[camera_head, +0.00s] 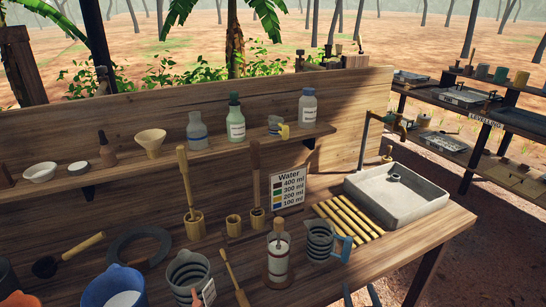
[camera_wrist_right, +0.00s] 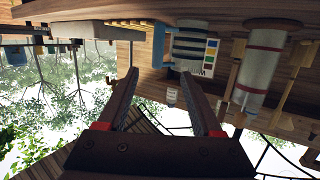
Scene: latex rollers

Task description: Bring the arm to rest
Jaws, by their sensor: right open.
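My right gripper (camera_wrist_right: 160,75) is open in the right wrist view, its two dark fingers spread with nothing between them. In the head view only small parts of my right gripper (camera_head: 360,293) show at the bottom edge, just in front of the table's front edge. A striped measuring jug with a blue handle (camera_head: 320,242) stands on the table beyond it. The jug also shows upside down in the wrist view (camera_wrist_right: 190,45), apart from the fingers. My left gripper is not in view.
The wooden table (camera_head: 400,250) holds a white bottle with red bands (camera_head: 278,262), a second striped jug (camera_head: 187,272), a slatted rack (camera_head: 345,218) and a grey basin (camera_head: 385,205). A shelf (camera_head: 250,142) with bottles runs behind. The space before the table's right end looks free.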

